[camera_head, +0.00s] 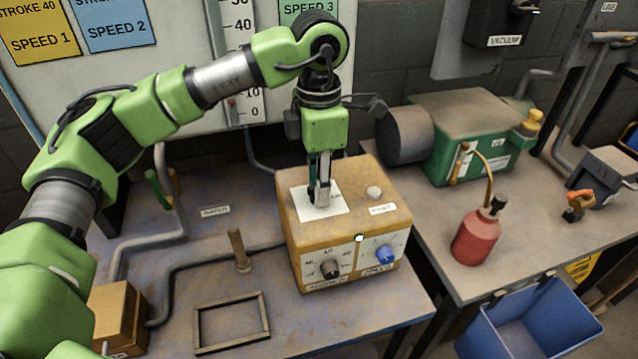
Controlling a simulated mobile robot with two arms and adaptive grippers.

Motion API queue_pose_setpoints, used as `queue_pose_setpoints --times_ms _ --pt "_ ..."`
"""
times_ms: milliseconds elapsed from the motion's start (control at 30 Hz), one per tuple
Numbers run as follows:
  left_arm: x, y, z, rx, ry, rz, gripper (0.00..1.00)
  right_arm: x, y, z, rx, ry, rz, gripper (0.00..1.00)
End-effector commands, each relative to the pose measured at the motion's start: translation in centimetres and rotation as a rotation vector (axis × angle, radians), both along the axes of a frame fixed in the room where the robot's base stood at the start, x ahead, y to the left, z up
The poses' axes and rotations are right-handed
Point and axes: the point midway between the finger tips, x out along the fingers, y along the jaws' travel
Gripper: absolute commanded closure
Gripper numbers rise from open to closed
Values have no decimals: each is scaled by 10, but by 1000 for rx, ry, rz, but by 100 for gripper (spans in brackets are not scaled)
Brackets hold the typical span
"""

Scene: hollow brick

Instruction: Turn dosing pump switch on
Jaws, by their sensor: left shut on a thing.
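The dosing pump (300,255) is a worn yellow-orange box on the left bench. Its front has a dark knob (329,268) and a blue knob (385,254); its top has a pale round button (374,192) and a white plate (338,206). My left gripper (319,198) points straight down over the white plate, its fingers shut at the plate. What is between them, at the place of the switch, is mostly hidden by the fingers, so the switch's position cannot be told. My right gripper is not in view.
An empty dark frame (230,347) and a brown upright peg (239,250) are left of the pump. A green machine (470,130) and a red bottle (474,238) stand on the right bench. A blue bin (520,330) hangs below. A board with speed cards is behind.

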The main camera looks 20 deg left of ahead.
Motion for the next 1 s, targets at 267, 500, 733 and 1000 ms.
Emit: queue_pose_setpoints --times_ms 267,500,733,1000 --pt "1 0 1 0 -2 1 60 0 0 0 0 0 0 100" --pt "1 0 6 -1 -3 1 60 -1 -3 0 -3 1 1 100" --pt "1 -1 46 -2 -6 0 60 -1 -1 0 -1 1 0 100" --pt "1 0 101 -1 -6 1 60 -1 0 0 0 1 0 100"
